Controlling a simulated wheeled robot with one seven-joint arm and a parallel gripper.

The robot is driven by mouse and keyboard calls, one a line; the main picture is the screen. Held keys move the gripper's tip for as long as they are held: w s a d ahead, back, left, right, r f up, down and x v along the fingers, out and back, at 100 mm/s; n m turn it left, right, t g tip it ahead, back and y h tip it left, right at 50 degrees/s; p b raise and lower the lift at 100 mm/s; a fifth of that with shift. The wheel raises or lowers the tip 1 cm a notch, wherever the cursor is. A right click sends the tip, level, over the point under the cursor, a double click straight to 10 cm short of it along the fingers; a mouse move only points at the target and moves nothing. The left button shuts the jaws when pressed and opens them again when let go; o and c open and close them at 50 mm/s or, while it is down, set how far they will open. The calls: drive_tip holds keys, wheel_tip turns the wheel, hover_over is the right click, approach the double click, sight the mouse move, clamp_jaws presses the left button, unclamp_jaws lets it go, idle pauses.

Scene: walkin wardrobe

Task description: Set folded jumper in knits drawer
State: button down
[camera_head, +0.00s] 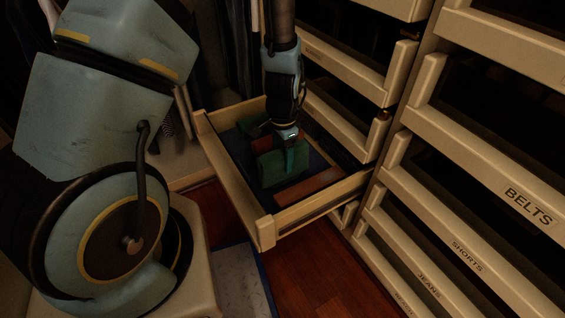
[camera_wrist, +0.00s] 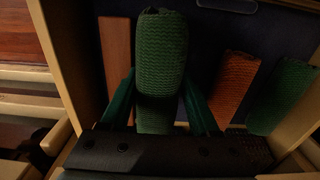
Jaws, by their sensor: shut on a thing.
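A green folded knit jumper (camera_wrist: 160,55) is between the fingers of my gripper (camera_wrist: 160,108) in the wrist view. My gripper is shut on it, pointing down into a pulled-out wooden drawer. In the head view the green jumper (camera_head: 283,167) is over the drawer (camera_head: 235,190), inside its walls. I cannot tell whether it touches the drawer's dark blue floor (camera_wrist: 205,50). The drawer's label is not visible, so I cannot read whether it is the knits drawer.
The drawer also holds an orange-brown knit (camera_wrist: 236,85), another green knit (camera_wrist: 284,95) and a flat brown strip (camera_wrist: 117,55). Closed-in drawer fronts labelled BELTS (camera_head: 530,207), SHORTS (camera_head: 467,258) and JEANS (camera_head: 428,286) stand at the right. Red wooden floor (camera_head: 320,265) shows below.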

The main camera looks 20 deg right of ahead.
drive_tip(key=shift+f, duration=0.75)
drive_tip(key=shift+c, duration=0.6)
unclamp_jaws()
drive_tip(key=shift+r, duration=0.1)
wheel_tip(320, 180, up, 12)
drive_tip(key=p, duration=0.3)
drive_tip(key=a+r+n, duration=0.4)
drive_tip(key=a+n, duration=0.1)
drive_tip(key=a, duration=0.3)
drive_tip(key=a+r+n+t, duration=0.1)
drive_tip(key=a+r+n, duration=0.3)
drive_tip(key=a, duration=0.5)
drive_tip(key=w+a+r+n, duration=0.1)
drive_tip(key=a+r+n, duration=0.4)
drive_tip(key=a, duration=0.3)
drive_tip(key=shift+a+r+n+t, duration=0.2)
drive_tip(key=shift+r+n+t, duration=0.1)
drive_tip(key=shift+r, duration=0.25)
drive_tip(key=shift+w, duration=0.15)
